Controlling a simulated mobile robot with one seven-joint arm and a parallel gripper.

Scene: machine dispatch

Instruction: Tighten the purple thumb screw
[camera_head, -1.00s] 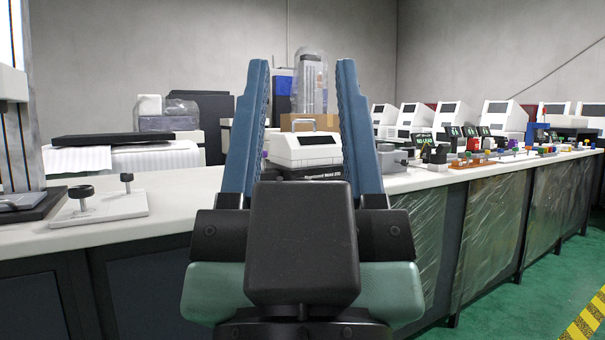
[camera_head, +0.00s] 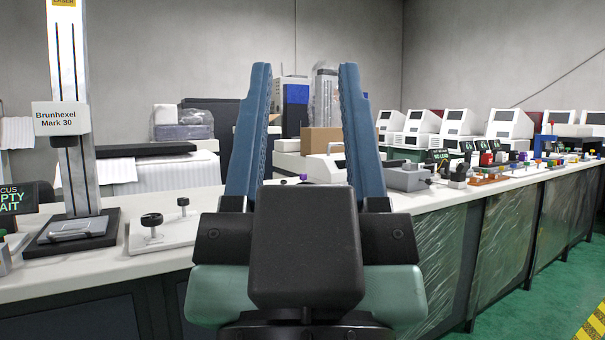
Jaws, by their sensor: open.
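A small purple knob (camera_head: 303,178) shows low between my gripper's fingers, beside the white machine (camera_head: 325,167) on the bench. Its lower part is hidden behind my gripper's body, so I cannot tell how far it is screwed in. Another small purple spot (camera_head: 523,156) shows far along the bench on the right, too small to make out. My gripper (camera_head: 305,68) is open and empty, its two blue fingers pointing up and apart. It is in front of the bench and touches nothing that I can see.
The white bench (camera_head: 110,276) runs across the view and away to the right. On the left are a Brunhexel Mark 30 column (camera_head: 72,160) and a white plate with two black knobs (camera_head: 165,232). A grey box (camera_head: 405,178) stands right of my fingers. Green floor lies at right.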

